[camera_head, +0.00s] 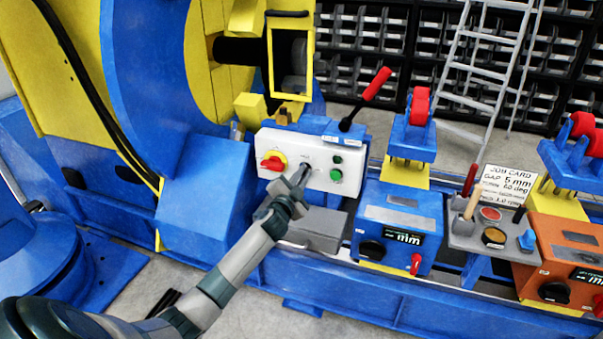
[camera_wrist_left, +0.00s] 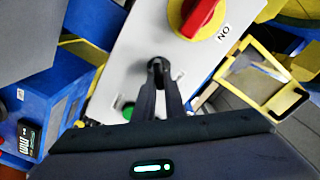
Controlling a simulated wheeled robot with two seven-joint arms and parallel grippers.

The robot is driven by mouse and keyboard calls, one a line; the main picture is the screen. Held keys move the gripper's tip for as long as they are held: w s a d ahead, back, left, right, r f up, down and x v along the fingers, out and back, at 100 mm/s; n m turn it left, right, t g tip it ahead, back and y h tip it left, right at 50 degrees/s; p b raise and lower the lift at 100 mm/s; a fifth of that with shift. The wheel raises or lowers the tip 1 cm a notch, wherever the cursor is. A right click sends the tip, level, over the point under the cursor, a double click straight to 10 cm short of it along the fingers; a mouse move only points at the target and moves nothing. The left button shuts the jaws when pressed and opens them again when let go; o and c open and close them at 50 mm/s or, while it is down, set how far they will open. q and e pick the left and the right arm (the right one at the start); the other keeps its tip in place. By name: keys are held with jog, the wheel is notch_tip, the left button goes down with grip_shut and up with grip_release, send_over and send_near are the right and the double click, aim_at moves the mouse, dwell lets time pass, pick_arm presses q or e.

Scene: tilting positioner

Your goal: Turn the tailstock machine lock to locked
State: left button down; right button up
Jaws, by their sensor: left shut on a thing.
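A white control panel (camera_head: 265,143) stands on the blue machine; it also shows in the wrist view (camera_wrist_left: 128,50). It bears a red rotary switch on a yellow disc (camera_head: 273,161), marked ON in the wrist view (camera_wrist_left: 197,14), and green buttons (camera_head: 336,175). My left gripper (camera_head: 303,173) reaches the middle of the panel. In the wrist view its fingers (camera_wrist_left: 160,78) are shut on a small dark key or knob (camera_wrist_left: 154,63) there. The fingers hide most of it, and no lock label or its setting is readable.
A black lever with a red grip (camera_head: 376,84) rises right of the panel. A yellow frame (camera_head: 291,60) stands above it. A blue roller unit (camera_head: 398,227), a tool tray (camera_head: 484,235) and an orange unit (camera_head: 565,255) stand to the right. A grey block (camera_head: 318,228) lies below the panel.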

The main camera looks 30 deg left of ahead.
pick_arm(q)
jog(key=m, duration=0.4)
jog(key=shift+d+f+m+p, duration=0.1)
jog(key=shift+f+m+p, duration=0.1)
jog(key=shift+m+p, duration=0.15)
jog(key=m, duration=0.3)
jog(key=shift+f, duration=0.2)
pick_arm(e)
jog(key=shift+s+f, duration=0.15)
jog(key=shift+f, duration=0.55)
pick_arm(q)
jog(key=shift+d+m, duration=0.1)
jog(key=shift+m, duration=0.25)
pick_arm(e)
jog(key=shift+f, duration=0.1)
pick_arm(q)
jog(key=c, duration=1.8)
grip_release()
pick_arm(e)
jog(key=shift+a, duration=0.1)
